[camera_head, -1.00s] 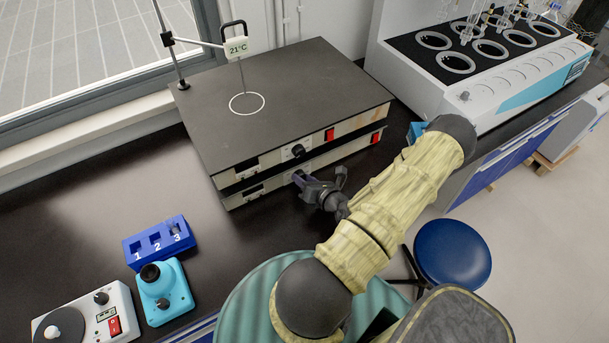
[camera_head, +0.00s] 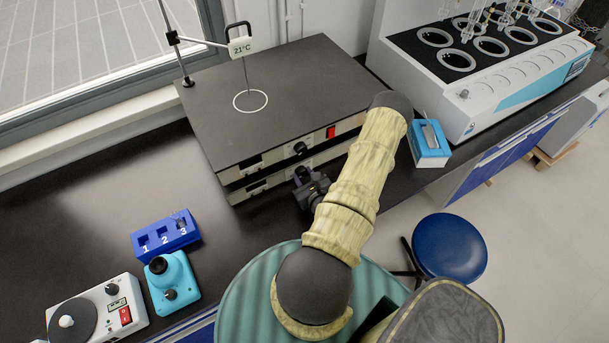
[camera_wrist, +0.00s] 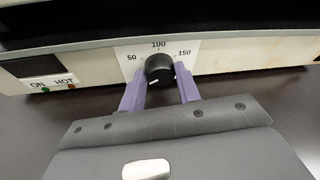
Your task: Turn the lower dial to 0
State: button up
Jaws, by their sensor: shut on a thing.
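Two flat hotplate units are stacked on the dark bench. The upper unit (camera_head: 270,100) has its own black dial (camera_head: 300,148). The lower unit (camera_head: 245,192) carries the lower dial, a black round knob (camera_wrist: 159,68) on a white scale. In the wrist view 50, 100 and 150 are legible around it; a small pale mark shows at its lower edge. My gripper (camera_wrist: 160,88) has its two purple fingers on either side of the knob, shut on it. In the head view my gripper (camera_head: 305,181) is at the lower unit's front and mostly covers the dial.
A blue numbered rack (camera_head: 165,238), a cyan device (camera_head: 172,283) and a white stirrer (camera_head: 98,310) stand at left. A blue-and-white box (camera_head: 428,143) is right of my arm. A blue stool (camera_head: 450,246) stands at right. The bench between rack and units is clear.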

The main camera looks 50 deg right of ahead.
jog(key=shift+r, duration=0.1)
dwell(0.3)
jog(key=o, duration=0.7)
jog(key=p+v, duration=0.4)
jog(key=v, duration=1.3)
jog(key=shift+a, duration=0.2)
